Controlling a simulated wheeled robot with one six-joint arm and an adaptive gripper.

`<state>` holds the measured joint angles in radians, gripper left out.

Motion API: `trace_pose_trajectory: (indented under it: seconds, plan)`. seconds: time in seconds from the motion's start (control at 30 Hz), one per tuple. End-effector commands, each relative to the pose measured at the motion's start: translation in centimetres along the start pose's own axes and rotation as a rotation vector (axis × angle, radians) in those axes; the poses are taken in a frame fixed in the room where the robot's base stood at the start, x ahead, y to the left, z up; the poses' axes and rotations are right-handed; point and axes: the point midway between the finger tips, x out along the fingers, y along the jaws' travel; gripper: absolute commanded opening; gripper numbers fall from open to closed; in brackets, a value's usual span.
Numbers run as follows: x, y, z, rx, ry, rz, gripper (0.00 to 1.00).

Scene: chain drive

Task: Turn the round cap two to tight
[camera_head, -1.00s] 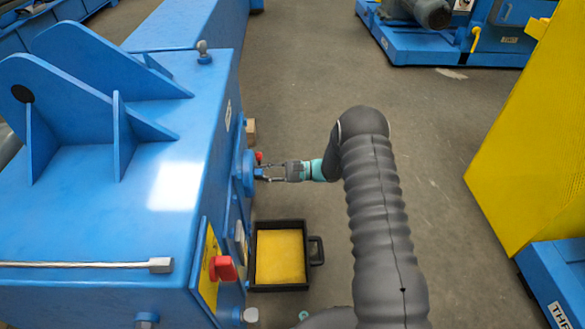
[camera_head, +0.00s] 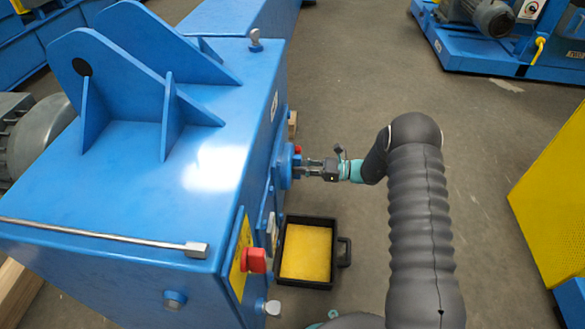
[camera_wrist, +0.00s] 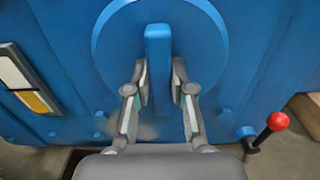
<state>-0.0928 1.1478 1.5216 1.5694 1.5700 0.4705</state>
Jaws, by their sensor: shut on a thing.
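The round cap (camera_wrist: 200,28) is a blue disc on the blue machine's side wall, with a raised blue bar across it. In the wrist view the bar (camera_wrist: 158,60) stands upright in the picture, between my gripper's fingertips (camera_wrist: 159,88). My gripper is shut on this bar, one finger on each side. In the head view the cap (camera_head: 285,166) shows edge-on on the machine's right face, and my gripper (camera_head: 300,169) reaches it from the right. The bar is mostly hidden there by the fingers.
A black tray (camera_head: 311,286) with a yellow bottom lies below the cap. A red knob (camera_head: 254,260) sits on a yellow plate nearer on the machine. A red-tipped lever (camera_wrist: 277,121) is right of the cap in the wrist view. Open floor lies right of the machine.

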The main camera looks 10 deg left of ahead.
Motion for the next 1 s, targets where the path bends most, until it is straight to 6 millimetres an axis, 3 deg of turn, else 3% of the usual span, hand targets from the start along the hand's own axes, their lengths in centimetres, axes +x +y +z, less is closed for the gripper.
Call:
trace_pose_trajectory:
  seconds: [0.47,0.5,0.6,1.0]
  plan:
    - [-0.69,-0.25,0.3,0.016,-0.005,-0.009,0.0]
    - [-0.69,-0.25,0.3,0.016,-0.005,-0.009,0.25]
    - [-0.7,-0.24,0.27,0.016,-0.005,-0.008,0.48]
    - [-1.24,-0.22,0.08,0.017,-0.003,-0.01,0.48]
